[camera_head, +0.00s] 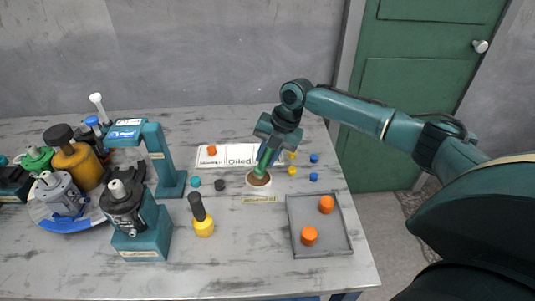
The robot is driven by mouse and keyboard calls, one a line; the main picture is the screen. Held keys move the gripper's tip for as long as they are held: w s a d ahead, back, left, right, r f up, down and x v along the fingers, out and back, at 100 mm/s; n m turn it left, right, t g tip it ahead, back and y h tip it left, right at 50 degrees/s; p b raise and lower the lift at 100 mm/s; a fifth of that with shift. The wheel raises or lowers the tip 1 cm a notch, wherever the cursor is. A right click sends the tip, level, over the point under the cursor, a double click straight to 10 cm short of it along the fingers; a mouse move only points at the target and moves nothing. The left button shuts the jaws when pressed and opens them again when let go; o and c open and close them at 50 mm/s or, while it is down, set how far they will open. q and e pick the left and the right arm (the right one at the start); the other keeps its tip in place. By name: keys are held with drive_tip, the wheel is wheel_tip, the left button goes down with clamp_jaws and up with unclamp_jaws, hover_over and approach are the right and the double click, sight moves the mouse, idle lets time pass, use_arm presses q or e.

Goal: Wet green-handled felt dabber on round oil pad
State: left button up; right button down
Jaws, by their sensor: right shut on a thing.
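The green-handled felt dabber (264,161) stands roughly upright over the round oil pad (258,180), near the middle right of the table. My right gripper (269,148) comes down from above and is shut on the dabber's green handle. The dabber's lower end is at the pad's brown surface; whether it presses on it is too small to tell. My left gripper is not clearly in view.
A grey tray (320,246) with two orange pieces stands at the front right. A white marked card (227,155) lies behind the pad. Small blue and yellow pieces lie right of it.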

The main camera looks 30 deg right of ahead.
use_arm(q)
drive_tip(key=shift+f, duration=0.25)
use_arm(e)
drive_tip(key=shift+f, duration=0.35)
use_arm(q)
drive_tip(key=shift+r, duration=0.25)
use_arm(e)
drive_tip(key=shift+f, duration=0.1)
idle(1.1)
drive_tip(key=shift+r+p, duration=0.95)
drive_tip(key=shift+r, duration=0.05)
wheel_tip(320, 180, up, 2)
drive_tip(key=shift+r+p, duration=0.1)
drive_tip(key=shift+p, duration=0.85)
drive_tip(key=shift+r+p, duration=0.8)
drive_tip(key=shift+r, duration=0.1)
drive_tip(key=shift+r+p, duration=0.4)
drive_tip(key=shift+r, duration=0.15)
use_arm(q)
drive_tip(key=shift+s+a+r+g+y, duration=0.35)
drive_tip(key=shift+a+r+g+y, duration=0.15)
drive_tip(key=shift+a+r, duration=0.3)
drive_tip(key=shift+s+f, duration=0.1)
